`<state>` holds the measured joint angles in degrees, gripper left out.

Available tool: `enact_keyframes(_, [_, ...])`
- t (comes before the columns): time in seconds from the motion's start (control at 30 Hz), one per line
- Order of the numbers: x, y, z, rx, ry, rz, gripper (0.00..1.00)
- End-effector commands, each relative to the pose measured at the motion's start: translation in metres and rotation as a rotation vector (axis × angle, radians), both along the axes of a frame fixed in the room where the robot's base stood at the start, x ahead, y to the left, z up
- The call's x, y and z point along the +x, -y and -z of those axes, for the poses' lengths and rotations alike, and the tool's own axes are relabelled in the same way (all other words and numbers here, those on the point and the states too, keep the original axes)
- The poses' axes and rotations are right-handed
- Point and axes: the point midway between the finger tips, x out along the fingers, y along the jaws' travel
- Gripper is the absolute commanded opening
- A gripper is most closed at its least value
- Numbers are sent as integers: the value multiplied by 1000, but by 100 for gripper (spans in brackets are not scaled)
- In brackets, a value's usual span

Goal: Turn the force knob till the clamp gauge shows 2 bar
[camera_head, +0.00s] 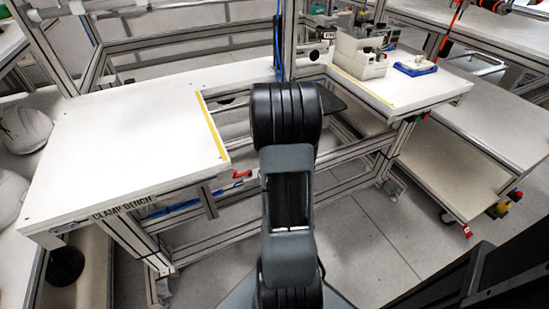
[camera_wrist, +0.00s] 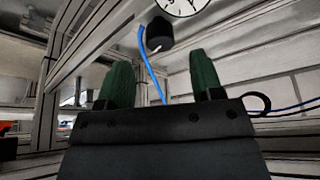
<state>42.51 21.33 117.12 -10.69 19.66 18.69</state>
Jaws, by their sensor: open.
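A black round knob (camera_wrist: 160,33) shows in the wrist view, ahead of my gripper and above the gap between its fingers. A white round gauge (camera_wrist: 182,6) with dark marks sits just above it, cut off by the top edge, so its reading cannot be told. A blue hose (camera_wrist: 151,72) runs down below the knob. My gripper (camera_wrist: 162,82) is open, its two green fingers apart with nothing between them, and the knob lies beyond the fingertips. In the head view my arm hides most of the gripper.
The white clamp bench (camera_head: 110,140) carries a yellow strip (camera_head: 212,125) along its right edge. Right of my arm a second white bench top (camera_head: 430,92) holds a beige machine block (camera_head: 357,60) and a blue tray (camera_head: 415,69). Metal frame posts stand behind. White shells (camera_head: 24,130) lie far left.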

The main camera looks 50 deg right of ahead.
Motion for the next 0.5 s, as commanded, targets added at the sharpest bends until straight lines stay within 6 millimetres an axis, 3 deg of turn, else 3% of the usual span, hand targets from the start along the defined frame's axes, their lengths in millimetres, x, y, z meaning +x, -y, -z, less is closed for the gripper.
enact_keyframes(0.03, [-2, -3, -15, -2, 3, 0, 60])
enact_keyframes(0.2, [-11, -14, -45, -1, 2, 0, 60])
enact_keyframes(0.5, [-20, -25, -77, 2, -1, 0, 60])
